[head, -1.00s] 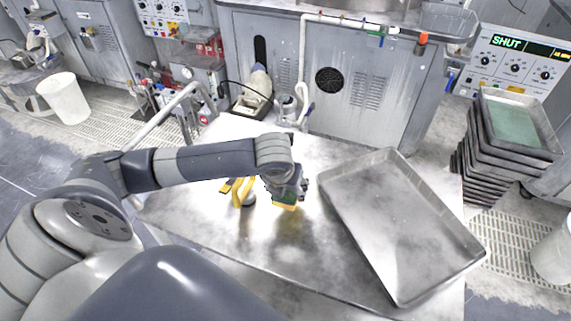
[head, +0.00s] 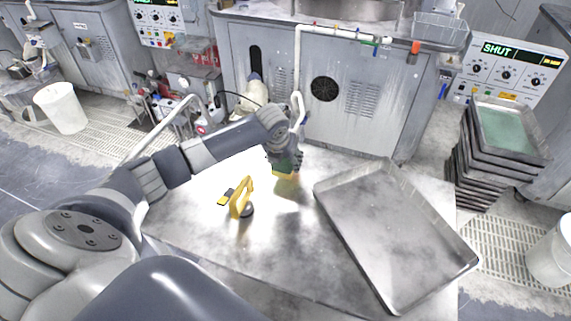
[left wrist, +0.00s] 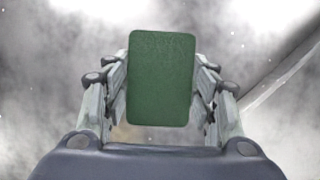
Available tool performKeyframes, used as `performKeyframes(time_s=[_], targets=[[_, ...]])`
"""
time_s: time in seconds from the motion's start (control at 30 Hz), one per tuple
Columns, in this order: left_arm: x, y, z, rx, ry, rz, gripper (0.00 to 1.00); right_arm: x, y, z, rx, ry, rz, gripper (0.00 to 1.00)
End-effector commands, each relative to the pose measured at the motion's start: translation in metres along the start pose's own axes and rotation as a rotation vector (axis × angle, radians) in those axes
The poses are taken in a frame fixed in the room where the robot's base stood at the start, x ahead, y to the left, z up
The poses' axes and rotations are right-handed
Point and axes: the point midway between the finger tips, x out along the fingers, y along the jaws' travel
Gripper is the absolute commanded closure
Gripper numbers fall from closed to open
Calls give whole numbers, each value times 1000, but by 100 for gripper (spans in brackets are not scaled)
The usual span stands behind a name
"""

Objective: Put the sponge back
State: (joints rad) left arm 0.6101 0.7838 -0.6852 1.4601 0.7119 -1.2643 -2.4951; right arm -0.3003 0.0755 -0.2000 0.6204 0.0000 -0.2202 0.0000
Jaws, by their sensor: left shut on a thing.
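The sponge (left wrist: 161,80) shows its green face in the left wrist view, between the two fingers of my left gripper (left wrist: 161,95). In the head view the sponge (head: 286,174) is a small yellow edge under my left gripper (head: 285,160), which is shut on it. The gripper is over the back middle of the metal table (head: 280,240); I cannot tell exactly how far above the surface the sponge is. My right gripper is not in view.
A yellow-handled tool (head: 241,199) stands on the table, left of the gripper. A large empty metal tray (head: 400,240) lies to the right. A bottle (head: 251,98) and pipe stand at the back edge. Stacked trays (head: 470,172) are at far right.

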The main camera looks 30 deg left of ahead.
Motion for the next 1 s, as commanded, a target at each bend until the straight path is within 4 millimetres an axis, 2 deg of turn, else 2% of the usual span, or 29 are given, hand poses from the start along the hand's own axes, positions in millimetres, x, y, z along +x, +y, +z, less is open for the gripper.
performKeyframes(time_s=[0.17, 0.4, 0.77, 0.8, 0.87, 0.9, 1.0], targets=[[4, 3, 9, -2, 1, -1, 66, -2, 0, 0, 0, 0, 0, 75], [34, 2, -5, 0, 2, 0, 66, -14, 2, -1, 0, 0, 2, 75], [39, 3, -7, 1, 0, 0, 66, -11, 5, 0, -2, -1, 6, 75], [40, 3, -7, 0, 0, 0, 45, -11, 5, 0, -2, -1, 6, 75], [39, 3, -7, 0, 0, 0, 31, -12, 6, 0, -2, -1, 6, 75], [39, 3, -7, 0, 0, 0, 27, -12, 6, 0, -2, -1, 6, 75], [39, 3, -7, 0, 0, 0, 27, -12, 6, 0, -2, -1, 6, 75]])
